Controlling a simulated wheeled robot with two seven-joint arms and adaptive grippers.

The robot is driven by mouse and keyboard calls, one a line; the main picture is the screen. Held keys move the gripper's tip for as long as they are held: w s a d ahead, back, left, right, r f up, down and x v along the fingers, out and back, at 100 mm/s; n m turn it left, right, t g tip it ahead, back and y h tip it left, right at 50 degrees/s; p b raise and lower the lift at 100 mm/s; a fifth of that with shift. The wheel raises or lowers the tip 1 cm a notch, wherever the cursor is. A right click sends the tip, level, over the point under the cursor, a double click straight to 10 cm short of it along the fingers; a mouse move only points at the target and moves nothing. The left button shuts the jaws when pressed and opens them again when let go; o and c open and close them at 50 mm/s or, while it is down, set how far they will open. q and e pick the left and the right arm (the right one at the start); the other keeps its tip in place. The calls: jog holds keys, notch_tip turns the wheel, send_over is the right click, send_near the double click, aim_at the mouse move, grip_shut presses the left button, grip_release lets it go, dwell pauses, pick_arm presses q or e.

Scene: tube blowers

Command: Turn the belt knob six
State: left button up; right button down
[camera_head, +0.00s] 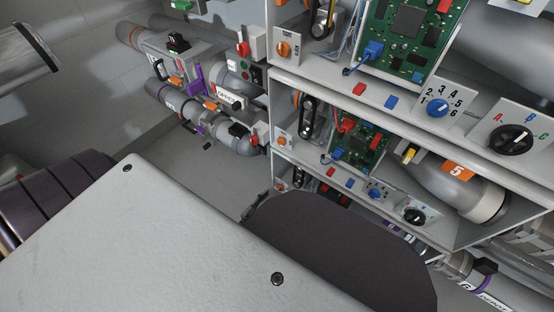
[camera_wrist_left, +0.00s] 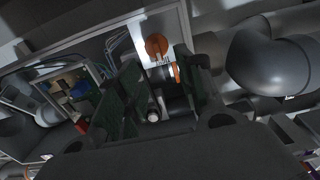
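Orange belt-side knobs sit on small white plates at the left ends of the stacked bays: the upper knob (camera_head: 283,49), the middle knob (camera_head: 281,142) and the lower knob (camera_head: 281,187). An orange knob (camera_wrist_left: 156,45) on a pale plate also shows in the left wrist view. Which bay it belongs to I cannot tell. My left gripper (camera_wrist_left: 156,66) has its two dark fingers apart, one on each side in front of this knob. Contact cannot be judged. In the head view, my own grey and dark parts cover the lower middle. My right gripper is not seen.
The middle bay has an orange "5" label (camera_head: 456,171). Green circuit boards (camera_head: 405,38), a blue numbered dial (camera_head: 436,108) and a black A-B-C dial (camera_head: 510,140) fill the bays. Grey pipes (camera_head: 205,118) run at the left. A grey pipe elbow (camera_wrist_left: 268,62) is right of my left gripper.

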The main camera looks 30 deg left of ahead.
aim_at(278, 188)
pick_arm(q)
jog(key=shift+w+d+b, duration=0.15)
jog(key=shift+w+b, duration=0.25)
jog(key=shift+w, duration=1)
jog(key=shift+w+d+b, duration=0.1)
jog(key=shift+w+b, duration=0.25)
jog(key=shift+w, duration=1)
jog(key=c, duration=0.7)
